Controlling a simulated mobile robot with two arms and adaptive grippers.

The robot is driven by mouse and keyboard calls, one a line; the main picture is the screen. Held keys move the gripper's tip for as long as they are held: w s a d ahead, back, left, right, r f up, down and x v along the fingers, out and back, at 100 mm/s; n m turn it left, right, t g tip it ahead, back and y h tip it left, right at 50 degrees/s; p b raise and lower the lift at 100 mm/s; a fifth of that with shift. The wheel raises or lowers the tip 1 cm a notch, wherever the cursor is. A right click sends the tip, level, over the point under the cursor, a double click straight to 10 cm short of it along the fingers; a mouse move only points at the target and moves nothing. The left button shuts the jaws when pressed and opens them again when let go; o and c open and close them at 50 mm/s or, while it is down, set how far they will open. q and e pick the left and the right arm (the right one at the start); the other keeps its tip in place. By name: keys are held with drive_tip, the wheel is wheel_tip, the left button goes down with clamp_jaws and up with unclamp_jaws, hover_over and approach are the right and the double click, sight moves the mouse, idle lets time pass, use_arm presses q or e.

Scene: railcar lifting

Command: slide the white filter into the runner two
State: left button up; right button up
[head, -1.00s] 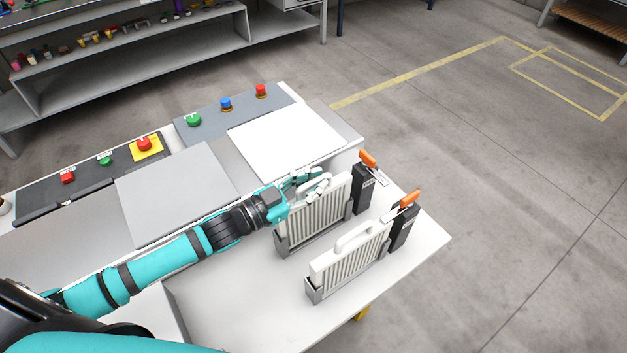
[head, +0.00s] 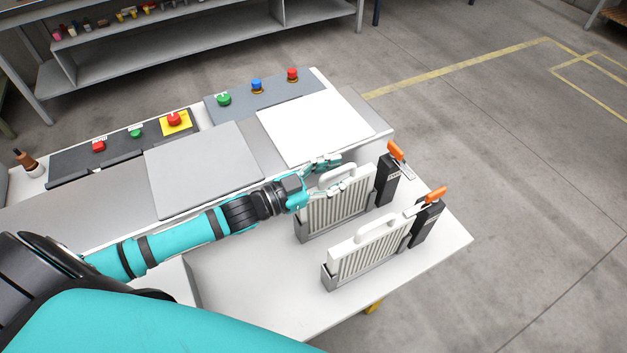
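Two white ribbed filters with loop handles stand upright in grey runners on the table. The back filter (head: 338,209) sits in the back runner (head: 321,233). The front filter (head: 369,254) sits in the front runner (head: 363,273). I cannot tell which runner is number two. My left gripper (head: 336,175) is at the back filter's handle, its fingers spread apart on either side of it. The fingers look open; contact with the handle is not clear. My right gripper is out of view.
Black latch blocks with orange levers (head: 396,150) (head: 436,194) stand at the right end of each runner. A white panel (head: 313,128), a grey panel (head: 203,169) and button boxes (head: 262,96) lie behind. The table's front right (head: 440,245) is clear.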

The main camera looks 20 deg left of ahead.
use_arm(q)
drive_tip(key=v, duration=1.1)
